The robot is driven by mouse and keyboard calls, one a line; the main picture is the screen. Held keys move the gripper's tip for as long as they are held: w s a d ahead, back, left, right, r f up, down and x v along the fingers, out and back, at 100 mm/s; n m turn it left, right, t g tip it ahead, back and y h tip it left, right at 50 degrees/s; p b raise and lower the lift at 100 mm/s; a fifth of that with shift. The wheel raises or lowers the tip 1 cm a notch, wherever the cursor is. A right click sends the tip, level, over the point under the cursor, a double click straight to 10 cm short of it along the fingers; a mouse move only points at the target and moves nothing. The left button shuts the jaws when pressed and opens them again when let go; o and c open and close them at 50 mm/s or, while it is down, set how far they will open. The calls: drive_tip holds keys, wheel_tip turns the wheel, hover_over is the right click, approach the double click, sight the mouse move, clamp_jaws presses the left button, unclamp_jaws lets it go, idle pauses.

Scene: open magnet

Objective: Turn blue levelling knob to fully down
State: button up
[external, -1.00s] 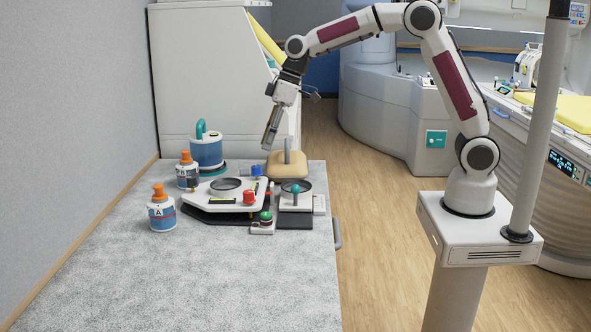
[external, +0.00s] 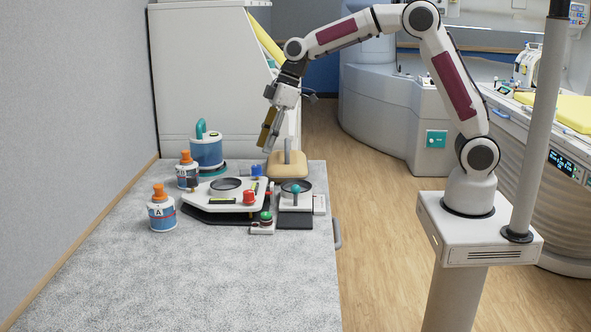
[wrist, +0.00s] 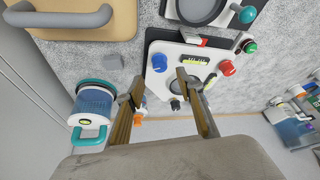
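The blue knob (external: 256,171) stands at the back right corner of the white levelling platform (external: 222,204). In the wrist view the blue knob (wrist: 159,62) is at the platform's upper left corner, just beyond the fingertips. My gripper (external: 267,145) is above and behind the platform, apart from the knob. In the wrist view my gripper (wrist: 160,78) has its two fingers spread with nothing between them. The red knob (external: 249,197) sits at the platform's front right corner and also shows in the wrist view (wrist: 227,68). A yellow-green bubble level (wrist: 194,61) lies between these knobs.
A tan block with a grey handle (external: 287,163) stands behind the platform, close below my gripper. A teal-knobbed stand (external: 295,200) and a green button box (external: 264,222) are at right. Bottles (external: 161,212) and a blue canister (external: 206,152) stand at left. The front table is clear.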

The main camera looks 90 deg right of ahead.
sight(257, 166)
drive_tip(key=shift+x, duration=3.55)
clamp_jaws()
